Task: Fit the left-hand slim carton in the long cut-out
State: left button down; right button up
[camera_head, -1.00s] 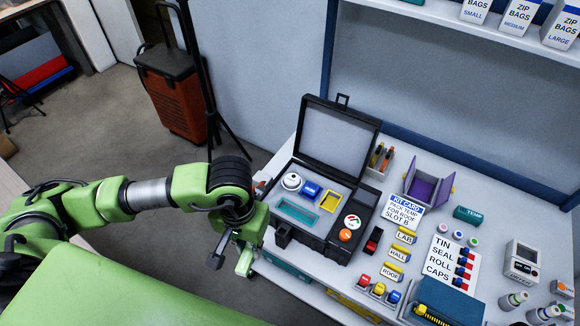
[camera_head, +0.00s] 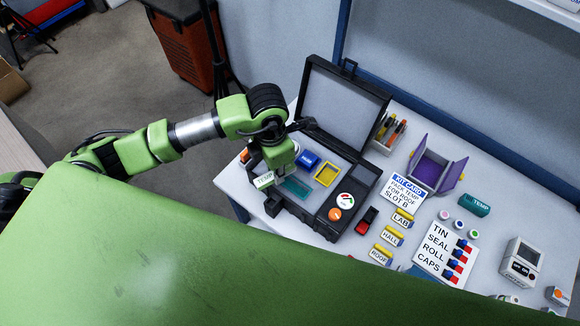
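A slim carton (camera_head: 264,180) with a white face marked TEMP is at my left gripper (camera_head: 268,175), above the left front part of the open black case. My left gripper appears shut on it; its fingertips are partly hidden by the wrist. The long cut-out (camera_head: 296,188), outlined in teal, lies in the case's grey insert just right of the carton. The carton looks apart from it, though the exact height is hard to judge. Another teal carton marked TEMP (camera_head: 474,205) lies at the back right of the table. My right gripper is not in view.
The kit card (camera_head: 405,192), label blocks (camera_head: 402,218) and a purple box (camera_head: 433,172) stand to the right.

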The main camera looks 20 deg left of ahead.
aim_at(287, 168)
pick_arm(q)
jog(key=n, duration=0.3)
jog(key=w+f+n, duration=0.1)
jog(key=n, duration=0.1)
jog(key=shift+w+d, duration=0.1)
jog(key=shift+d, duration=0.3)
jog(key=n, duration=0.4)
jog(key=w+f+n, duration=0.1)
jog(key=shift+d+n, duration=0.3)
jog(key=shift+n, duration=0.1)
jog(key=n, duration=0.3)
jog(key=w+n, duration=0.1)
jog(key=n, duration=0.1)
jog(key=shift+d+f, duration=0.3)
jog(key=shift+f, duration=0.1)
jog(key=n, duration=0.4)
jog(key=f+n, duration=0.1)
jog(key=shift+w+d+n, duration=0.3)
jog(key=shift+n, duration=0.1)
jog(key=shift+f+n, duration=0.3)
jog(key=shift+f, duration=0.05)
notch_tip(287, 168, down, 3)
jog(key=b, duration=0.3)
jog(key=shift+f+b, duration=0.2)
jog(key=shift+b, duration=0.15)
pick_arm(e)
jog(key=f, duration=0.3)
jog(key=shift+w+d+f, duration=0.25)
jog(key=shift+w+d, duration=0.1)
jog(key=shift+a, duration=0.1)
